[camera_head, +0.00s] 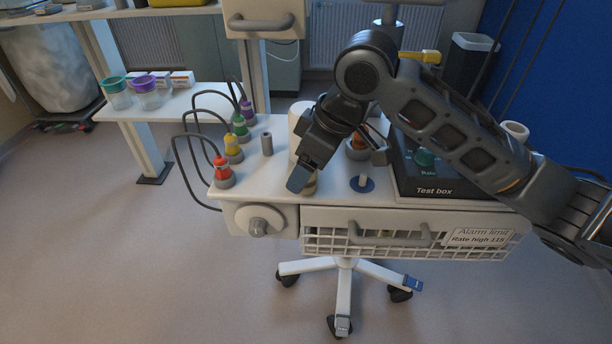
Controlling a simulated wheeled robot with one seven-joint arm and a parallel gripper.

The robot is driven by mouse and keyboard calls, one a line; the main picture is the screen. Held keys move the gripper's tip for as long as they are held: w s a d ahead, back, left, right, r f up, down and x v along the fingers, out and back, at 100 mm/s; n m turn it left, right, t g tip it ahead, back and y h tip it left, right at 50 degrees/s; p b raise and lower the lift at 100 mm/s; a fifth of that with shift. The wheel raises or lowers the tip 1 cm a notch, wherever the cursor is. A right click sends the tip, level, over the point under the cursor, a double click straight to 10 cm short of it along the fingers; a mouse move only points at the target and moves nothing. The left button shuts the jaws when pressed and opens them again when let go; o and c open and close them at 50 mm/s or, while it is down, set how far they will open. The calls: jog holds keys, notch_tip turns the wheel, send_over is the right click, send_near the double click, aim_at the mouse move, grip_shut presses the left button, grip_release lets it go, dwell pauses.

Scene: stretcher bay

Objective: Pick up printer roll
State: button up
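I cannot tell for sure which thing is the printer roll. A small white roll-like piece (515,131) shows behind the right end of the test box, partly hidden by my arm. A taller white cylinder (298,112) stands on the white cart top, mostly hidden behind my gripper.
The cart top (262,181) carries red, yellow, green and purple connectors with black cables at left. A grey post (267,143), a blue disc with a peg (362,184) and a black test box (435,189) stand there too. A wire basket (380,243) hangs in front.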

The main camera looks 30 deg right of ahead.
jog(key=shift+w+f, duration=0.15)
jog(key=shift+f, duration=0.2)
jog(key=shift+c, duration=0.2)
jog(key=c, duration=1.1)
jog(key=shift+r, duration=0.15)
